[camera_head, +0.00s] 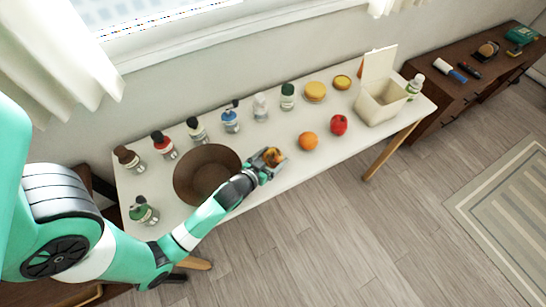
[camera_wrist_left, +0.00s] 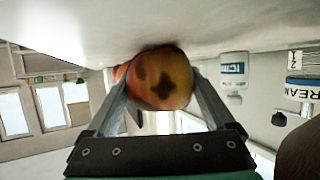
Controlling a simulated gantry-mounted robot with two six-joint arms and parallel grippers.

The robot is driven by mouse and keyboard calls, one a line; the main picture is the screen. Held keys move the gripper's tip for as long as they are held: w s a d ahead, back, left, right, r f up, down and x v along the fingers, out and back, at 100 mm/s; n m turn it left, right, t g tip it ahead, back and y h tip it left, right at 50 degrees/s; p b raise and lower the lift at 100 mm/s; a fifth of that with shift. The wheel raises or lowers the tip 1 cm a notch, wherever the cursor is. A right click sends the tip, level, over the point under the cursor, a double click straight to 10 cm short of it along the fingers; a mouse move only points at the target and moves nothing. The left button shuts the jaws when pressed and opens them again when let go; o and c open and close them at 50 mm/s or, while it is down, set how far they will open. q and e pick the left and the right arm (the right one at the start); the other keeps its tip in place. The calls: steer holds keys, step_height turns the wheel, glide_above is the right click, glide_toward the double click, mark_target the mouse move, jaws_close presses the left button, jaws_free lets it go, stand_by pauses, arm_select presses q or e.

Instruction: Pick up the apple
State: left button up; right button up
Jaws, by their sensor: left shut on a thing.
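The apple (camera_head: 272,156) is mottled yellow, red and brown. My left gripper (camera_head: 270,162) is shut on it near the front edge of the white table. In the left wrist view the apple (camera_wrist_left: 162,78) sits between the two fingertips (camera_wrist_left: 160,88), its dark star-shaped end facing the camera. The tabletop is close beside it in that view; I cannot tell whether the apple still touches it. The fingers hide part of the apple in the head view. My right gripper is not in view.
A brown bowl (camera_head: 190,188) stands left of the gripper, close to my forearm. An orange (camera_head: 308,141) and a red round fruit (camera_head: 339,124) lie to the right. Several bottles line the back, including a blue-labelled one (camera_head: 230,122). A white bin (camera_head: 380,107) stands at the right end.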

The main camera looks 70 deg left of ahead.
mark_target(273, 154)
arm_select(q)
step_height(273, 154, up, 10)
steer(key=p, duration=0.4)
steer(key=shift+p, duration=0.35)
steer(key=shift+f, duration=0.1)
steer(key=w+d+r+m+t+h, duration=0.1)
steer(key=d+r+m+h, duration=0.1)
steer(key=d, duration=0.8)
steer(key=w+d+r+m+t+h, duration=0.1)
steer(key=d+m+h, duration=0.3)
steer(key=d, duration=0.6)
steer(key=shift+d+r+m+h, duration=0.4)
steer(key=shift+r+h, duration=0.1)
steer(key=shift+h, duration=0.3)
steer(key=shift+a, duration=0.1)
